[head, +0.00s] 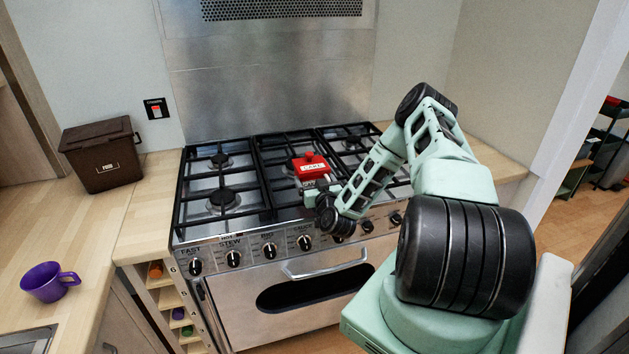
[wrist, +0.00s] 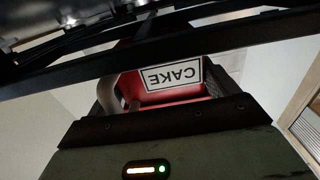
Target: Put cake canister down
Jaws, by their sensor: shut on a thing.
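The cake canister (head: 311,168) is a small red tin with a white label and a red knob on its lid, in the middle of the head view over the hob. In the wrist view the canister (wrist: 165,93) shows its white CAKE label upside down. My gripper (head: 316,187) is shut on the canister from its front side. The fingers are mostly hidden in the head view. The black pan supports of the range cooker (head: 240,205) lie around and below the canister. I cannot tell whether its base touches them.
A brown bin-like box (head: 102,160) stands on the left counter. A purple mug (head: 48,282) stands nearer on that counter, with clear wood (head: 95,222) between them. The cooker's control knobs (head: 269,250) and oven handle (head: 325,264) face me. The right counter (head: 500,165) looks clear.

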